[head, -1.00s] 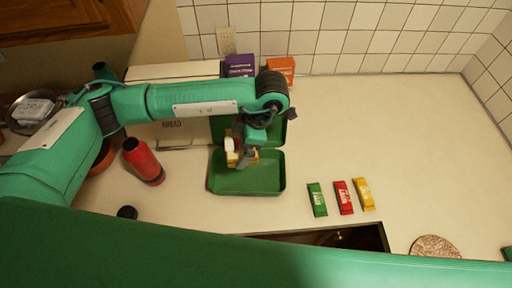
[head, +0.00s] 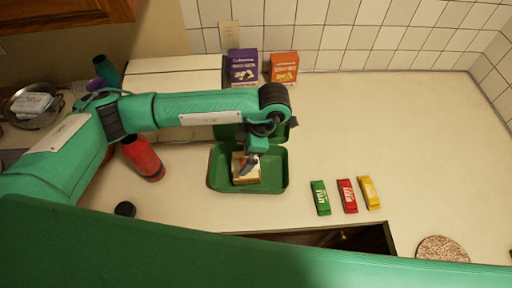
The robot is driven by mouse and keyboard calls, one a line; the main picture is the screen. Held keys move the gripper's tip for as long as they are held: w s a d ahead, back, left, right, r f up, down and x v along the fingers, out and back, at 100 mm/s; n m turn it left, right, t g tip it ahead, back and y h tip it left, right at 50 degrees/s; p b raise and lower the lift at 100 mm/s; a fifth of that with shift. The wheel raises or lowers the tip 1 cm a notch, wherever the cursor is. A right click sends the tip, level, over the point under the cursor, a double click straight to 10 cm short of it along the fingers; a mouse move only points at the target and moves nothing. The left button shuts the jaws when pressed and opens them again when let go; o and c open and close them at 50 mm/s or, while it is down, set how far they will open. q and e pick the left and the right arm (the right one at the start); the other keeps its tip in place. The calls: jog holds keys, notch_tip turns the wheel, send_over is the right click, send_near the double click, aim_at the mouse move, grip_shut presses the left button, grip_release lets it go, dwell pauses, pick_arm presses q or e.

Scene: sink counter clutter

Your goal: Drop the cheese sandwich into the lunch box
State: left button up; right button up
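The green lunch box (head: 214,178) stands open on the counter, its lid at the back partly hidden by my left arm. The cheese sandwich (head: 237,175), with pale bread and a brown edge, is inside the lunch box's base, near the middle. My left gripper (head: 248,168) reaches down into the box at the sandwich, its dark fingers covering part of it. The frame does not show clearly whether the fingers still grip it. My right gripper is out of view.
Purple (head: 242,66) and orange (head: 284,67) cartons stand behind. The right counter is mostly clear.

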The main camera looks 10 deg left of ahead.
pick_arm(q)
jog(key=shift+r, duration=0.15)
jog(key=shift+d+r, duration=0.2)
jog(key=shift+r, duration=0.1)
jog(key=b+v, duration=0.4)
jog(key=v, duration=0.9)
jog(key=shift+f, duration=0.1)
